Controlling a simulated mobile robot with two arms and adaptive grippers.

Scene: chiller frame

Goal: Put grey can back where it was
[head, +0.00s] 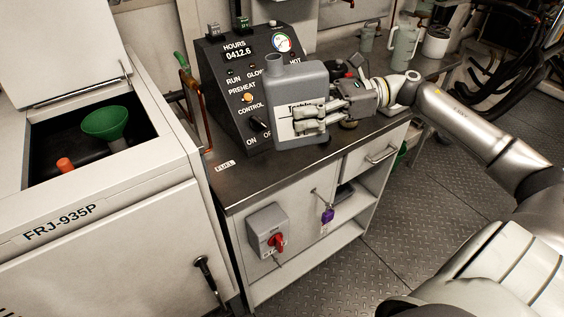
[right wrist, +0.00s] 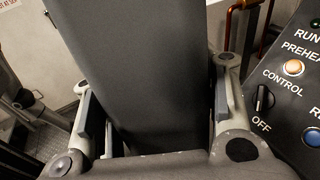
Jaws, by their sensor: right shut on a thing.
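The grey can (head: 293,85) is a flat, upright jug with a short neck and a pale label. My right gripper (head: 318,120) is shut on it from the right side, with its fingers across the label. The can is over the dark counter (head: 250,178), in front of the control panel; I cannot tell whether its base touches the counter. In the right wrist view the can (right wrist: 145,75) fills the space between the two fingers of my right gripper (right wrist: 155,112). A small FUEL label (head: 224,165) lies on bare counter at the front left. My left gripper is out of view.
The black control panel (head: 240,85) stands close behind and left of the can. The white machine at left has an open hatch with a green funnel (head: 106,122) and an orange cap (head: 65,164).

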